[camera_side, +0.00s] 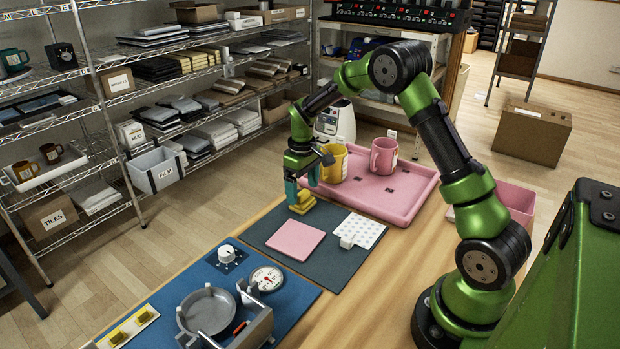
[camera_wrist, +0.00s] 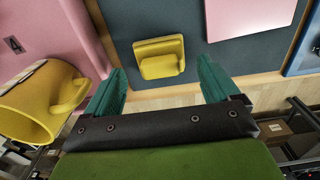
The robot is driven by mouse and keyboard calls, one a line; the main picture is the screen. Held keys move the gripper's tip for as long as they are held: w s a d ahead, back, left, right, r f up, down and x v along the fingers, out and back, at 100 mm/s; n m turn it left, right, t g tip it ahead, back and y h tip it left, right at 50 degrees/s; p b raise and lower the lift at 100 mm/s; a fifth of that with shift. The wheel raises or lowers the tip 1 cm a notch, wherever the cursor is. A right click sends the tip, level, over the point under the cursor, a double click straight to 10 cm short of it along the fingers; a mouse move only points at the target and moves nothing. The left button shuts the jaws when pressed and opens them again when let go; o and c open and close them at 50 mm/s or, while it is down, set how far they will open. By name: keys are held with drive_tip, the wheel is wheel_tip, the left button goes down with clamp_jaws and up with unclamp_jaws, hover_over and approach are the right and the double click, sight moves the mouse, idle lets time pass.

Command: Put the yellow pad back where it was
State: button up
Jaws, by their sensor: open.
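The yellow pad (camera_side: 302,206), with a raised block-like grip, sits on the dark grey mat (camera_side: 332,266) near its far left edge. It also shows in the wrist view (camera_wrist: 160,58), flat on the mat just beyond and between my fingertips. My gripper (camera_side: 303,186) is open, pointing down right above the pad. Its two teal fingers stand apart on either side of the pad in the wrist view, with gaps visible. Part of the pad's top is hidden by the fingers in the side view.
A pink tray (camera_side: 410,217) holds a yellow mug (camera_side: 335,164) and a pink mug (camera_side: 383,157) close behind my gripper. A press (camera_side: 207,311) stands on a blue mat at the front.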

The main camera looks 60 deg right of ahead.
sight(303, 192)
drive_tip(key=s+a+r+t, duration=0.1)
drive_tip(key=s+a+r, duration=0.15)
drive_tip(key=r, duration=0.55)
drive_tip(key=s+a+r+t, duration=0.1)
drive_tip(key=s+a+r, duration=0.15)
drive_tip(key=r, duration=0.55)
drive_tip(key=s+a+r+m+t+y, duration=0.1)
drive_tip(key=s+a+r+m+t, duration=0.1)
drive_tip(key=s+a, duration=0.4)
drive_tip(key=s+a+r+m+t+y, duration=0.1)
drive_tip(key=s+a+r+m+t, duration=0.1)
drive_tip(key=s+a, duration=0.4)
drive_tip(key=s+t, duration=0.1)
drive_tip(key=s, duration=0.4)
drive_tip(key=shift+s+a, duration=0.15)
drive_tip(key=shift+s, duration=0.05)
